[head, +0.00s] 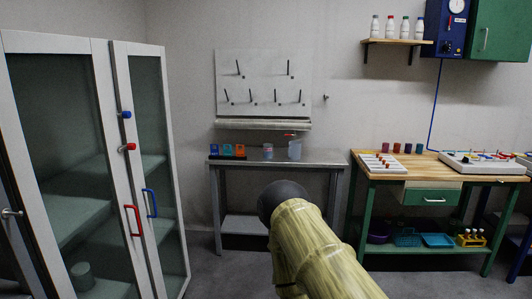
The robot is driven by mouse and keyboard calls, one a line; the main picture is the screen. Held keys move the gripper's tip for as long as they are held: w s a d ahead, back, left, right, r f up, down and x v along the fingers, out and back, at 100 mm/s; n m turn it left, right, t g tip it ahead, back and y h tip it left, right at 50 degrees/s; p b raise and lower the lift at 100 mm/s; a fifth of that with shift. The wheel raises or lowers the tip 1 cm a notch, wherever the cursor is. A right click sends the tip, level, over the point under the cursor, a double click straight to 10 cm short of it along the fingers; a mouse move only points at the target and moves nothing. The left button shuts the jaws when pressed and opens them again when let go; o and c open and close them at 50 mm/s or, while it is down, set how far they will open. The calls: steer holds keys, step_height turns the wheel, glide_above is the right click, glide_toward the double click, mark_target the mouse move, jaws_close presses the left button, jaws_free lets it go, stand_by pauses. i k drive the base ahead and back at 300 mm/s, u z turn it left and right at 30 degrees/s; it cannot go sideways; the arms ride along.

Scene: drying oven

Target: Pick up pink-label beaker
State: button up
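A small clear vessel with a pinkish band (267,152) stands on the grey metal table (325,157) in the middle of the head view. It looks like the pink-label beaker, but it is too small to be certain. A taller clear vessel with red at its top (294,149) stands just right of it. My arm reaches up from the bottom of the head view and ends in a dark rounded part, below and in front of the table. My gripper's fingers do not show, and nothing is seen held.
Small blue, green and orange items (227,151) stand in a row at the table's left. A pegboard rack (264,80) hangs above. A glass-door cabinet (90,160) is on the left, a wood-topped green bench (440,168) on the right. Floor shows between cabinet and table.

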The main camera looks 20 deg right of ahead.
mark_target(268, 148)
steer(key=z, duration=1.15)
steer(key=i, duration=3.2)
steer(key=u, duration=1.95)
